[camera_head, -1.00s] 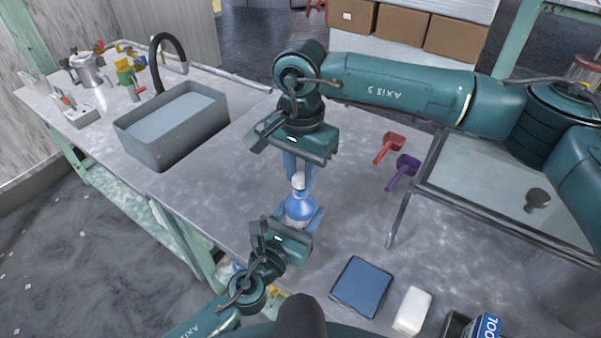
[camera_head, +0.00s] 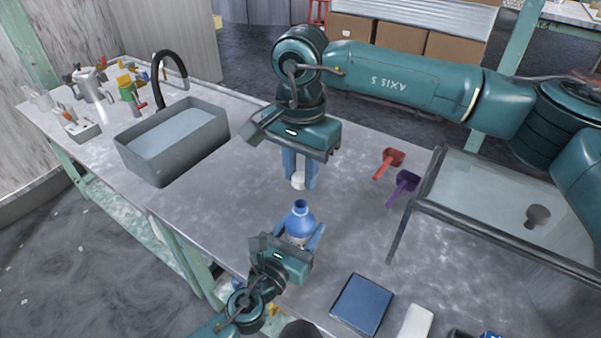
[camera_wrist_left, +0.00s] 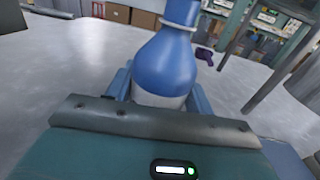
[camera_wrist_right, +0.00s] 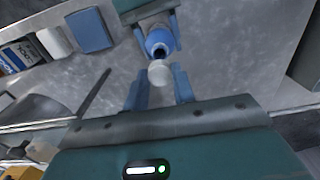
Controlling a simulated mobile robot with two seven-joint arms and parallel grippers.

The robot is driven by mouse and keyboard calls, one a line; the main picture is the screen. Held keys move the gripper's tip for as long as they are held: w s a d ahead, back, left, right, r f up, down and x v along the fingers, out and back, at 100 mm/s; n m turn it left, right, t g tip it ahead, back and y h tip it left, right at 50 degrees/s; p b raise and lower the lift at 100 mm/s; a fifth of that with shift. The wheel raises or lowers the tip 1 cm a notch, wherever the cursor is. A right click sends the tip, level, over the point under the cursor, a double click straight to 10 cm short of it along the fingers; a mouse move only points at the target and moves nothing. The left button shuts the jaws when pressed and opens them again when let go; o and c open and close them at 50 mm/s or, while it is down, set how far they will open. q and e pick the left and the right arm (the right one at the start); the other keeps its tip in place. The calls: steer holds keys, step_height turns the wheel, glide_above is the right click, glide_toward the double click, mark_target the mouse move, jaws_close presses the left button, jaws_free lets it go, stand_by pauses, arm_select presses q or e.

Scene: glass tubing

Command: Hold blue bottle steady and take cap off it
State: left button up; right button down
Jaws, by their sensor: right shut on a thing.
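The blue bottle (camera_head: 299,219) stands upright with its neck bare and its mouth open. It is large in the left wrist view (camera_wrist_left: 166,70), and its dark mouth shows in the right wrist view (camera_wrist_right: 160,48). My left gripper (camera_head: 301,238) is shut on the bottle's body, one finger on each side. The white cap (camera_head: 298,181) is apart from the bottle, a little beyond and above its mouth. My right gripper (camera_head: 300,184) is shut on the cap, which also shows between its fingertips in the right wrist view (camera_wrist_right: 159,73).
A grey basin (camera_head: 172,140) with a black tap stands at the left. A red scoop (camera_head: 390,162) and a purple scoop (camera_head: 403,185) lie to the right, near a glass-topped stand (camera_head: 480,225). A dark blue pad (camera_head: 362,304) lies at the front. The table around the bottle is clear.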

arm_select(q)
steer(key=o, duration=0.6)
steer(key=shift+c, duration=0.2)
steer(key=shift+s, duration=0.1)
